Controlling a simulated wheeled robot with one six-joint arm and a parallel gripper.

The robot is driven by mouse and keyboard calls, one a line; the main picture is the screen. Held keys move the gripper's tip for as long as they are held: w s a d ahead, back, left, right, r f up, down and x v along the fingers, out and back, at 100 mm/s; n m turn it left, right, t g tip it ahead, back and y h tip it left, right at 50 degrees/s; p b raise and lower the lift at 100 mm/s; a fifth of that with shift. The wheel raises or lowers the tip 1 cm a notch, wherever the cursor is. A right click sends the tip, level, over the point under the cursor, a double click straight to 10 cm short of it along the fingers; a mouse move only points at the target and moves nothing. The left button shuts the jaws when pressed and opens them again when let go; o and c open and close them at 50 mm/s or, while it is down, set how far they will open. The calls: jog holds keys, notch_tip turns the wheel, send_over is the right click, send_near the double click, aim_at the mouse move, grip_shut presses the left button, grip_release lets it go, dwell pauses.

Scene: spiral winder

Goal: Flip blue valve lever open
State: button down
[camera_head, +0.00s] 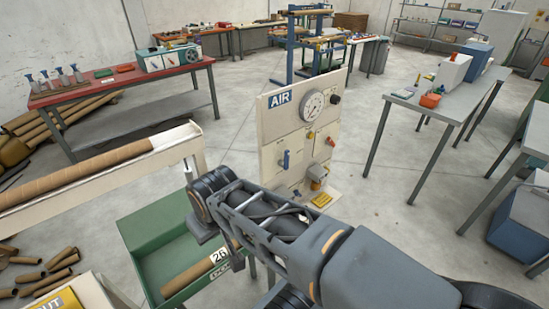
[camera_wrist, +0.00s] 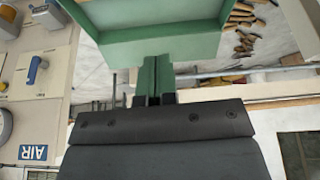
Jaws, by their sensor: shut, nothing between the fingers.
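The blue valve lever (camera_head: 286,160) is on the cream AIR panel (camera_head: 265,130). In the head view it stands nearly upright against the panel's face, left of centre. In the wrist view the blue lever (camera_wrist: 37,68) is at the far left, on the panel, which appears turned over. My gripper (camera_wrist: 154,98) shows at the middle of the wrist view, shut and empty, in front of green metalwork. It is well to the side of the lever and not touching it. In the head view my arm reaches to the left in front of the panel, and the fingertips cannot be made out.
The panel also carries a round gauge (camera_head: 313,106), small yellow fittings and a lower yellow-topped valve (camera_head: 317,172). A green bin (camera_head: 147,232) with a cardboard tube is below my arm. A cream rail (camera_head: 182,146) stands left. Open floor lies behind the panel.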

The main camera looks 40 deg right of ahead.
aim_at(285, 156)
jog(key=w+d+m+t+b, duration=0.2)
jog(key=w+m+t+b, duration=0.75)
jog(key=w, duration=0.95)
jog(key=w+d+m+t+h+b, duration=0.1)
jog(key=w+d+m+h+b, duration=0.55)
jog(key=d+m+h, duration=0.35)
jog(key=s+d+f+m+g+h+b, duration=0.3)
jog(key=d+f+m+g, duration=0.3)
jog(key=m+g, duration=0.2)
jog(key=s+d+f+m+g+h+b, duration=0.4)
jog(key=d+f+m+g+h+b, duration=0.1)
jog(key=d+f+m+g, duration=0.1)
jog(key=d+m+g, duration=0.1)
jog(key=m+g, duration=0.1)
jog(key=m, duration=0.1)
jog(key=shift+s+d+f, duration=0.15)
jog(key=shift+d+f, duration=0.05)
jog(key=shift+d, duration=0.05)
jog(key=shift+d, duration=0.1)
jog(key=d, duration=0.9)
jog(key=s+d, duration=0.1)
jog(key=d, duration=0.3)
jog(key=shift+d+b, duration=0.35)
jog(key=shift+d, duration=0.05)
